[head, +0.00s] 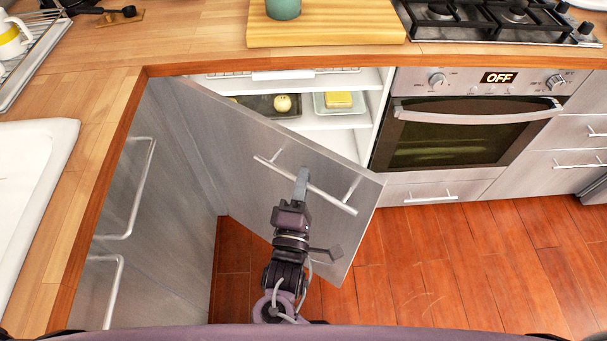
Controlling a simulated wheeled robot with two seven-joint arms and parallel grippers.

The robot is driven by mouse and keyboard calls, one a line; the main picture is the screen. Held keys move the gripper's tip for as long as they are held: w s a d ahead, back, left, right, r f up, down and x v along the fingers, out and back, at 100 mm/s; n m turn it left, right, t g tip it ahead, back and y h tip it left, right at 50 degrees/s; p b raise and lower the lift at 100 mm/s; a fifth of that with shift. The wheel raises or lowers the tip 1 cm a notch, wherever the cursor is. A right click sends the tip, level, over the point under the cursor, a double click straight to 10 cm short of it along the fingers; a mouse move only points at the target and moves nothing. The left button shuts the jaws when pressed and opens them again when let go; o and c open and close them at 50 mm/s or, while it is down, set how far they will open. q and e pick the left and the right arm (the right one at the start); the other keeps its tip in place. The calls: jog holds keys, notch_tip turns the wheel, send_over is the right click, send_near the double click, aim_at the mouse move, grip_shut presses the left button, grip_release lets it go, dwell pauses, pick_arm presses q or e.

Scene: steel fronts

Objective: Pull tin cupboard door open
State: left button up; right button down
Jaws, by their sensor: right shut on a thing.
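The steel cupboard door (230,133) stands partly open, swung out from its left side. Its bar handle (330,196) runs slantwise across the upper part of the door front. My right gripper (302,183) is shut on this handle, near its middle. Behind the door, the white cupboard inside shows shelves (340,122) with a dark tray (262,104) holding a pale round thing (282,103), and a light dish (322,108) with a yellow block (338,99). The lower part of the cupboard is hidden by the door. My left gripper is not in view.
An oven (460,125) stands right of the cupboard, with steel drawers beyond it. Steel fronts with bar handles (138,190) are close on the left, near the door's hinge side. The wooden floor (440,255) is clear at the right.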

jog(key=c, duration=1.4)
grip_release()
jog(key=shift+c, duration=0.2)
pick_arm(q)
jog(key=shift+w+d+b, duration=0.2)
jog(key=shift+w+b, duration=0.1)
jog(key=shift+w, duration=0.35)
pick_arm(e)
jog(key=v, duration=0.7)
jog(key=shift+s, duration=0.4)
jog(key=shift+f, duration=0.1)
